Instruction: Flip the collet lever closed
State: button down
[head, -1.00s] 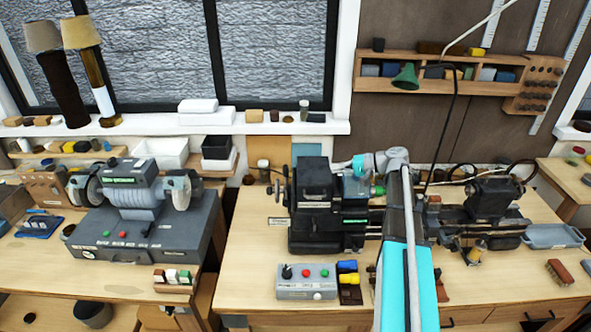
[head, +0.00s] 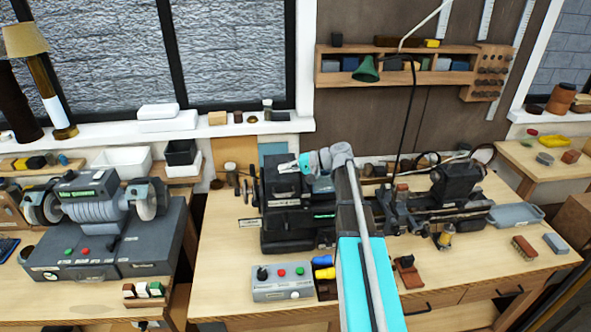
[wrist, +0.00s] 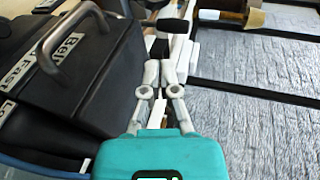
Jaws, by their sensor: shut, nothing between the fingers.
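The black lathe headstock (head: 283,205) stands on the middle bench. My gripper (head: 285,167) is at its top, pointing left, with my teal wrist behind it. In the wrist view, my gripper (wrist: 164,50) is shut and empty, beside the dark headstock cover (wrist: 95,85) with its grey carrying handle (wrist: 72,28). I cannot make out whether the fingers touch the cover. I cannot pick out the collet lever in either view; my arm hides part of the lathe to the right of the headstock.
A control box (head: 282,281) with coloured buttons stands at the bench front. The lathe tailstock (head: 457,185) and a grey tray (head: 515,214) lie to the right. A bench grinder (head: 92,205) is at left. A green lamp (head: 366,69) hangs over the lathe.

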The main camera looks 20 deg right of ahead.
aim_at(270, 178)
jog(key=x, duration=0.5)
jog(key=shift+r+b, duration=0.2)
jog(key=shift+b, duration=0.15)
jog(key=shift+w+a, duration=0.3)
jog(key=shift+a, duration=0.25)
jog(key=shift+w+a, duration=0.25)
jog(key=shift+a, duration=0.3)
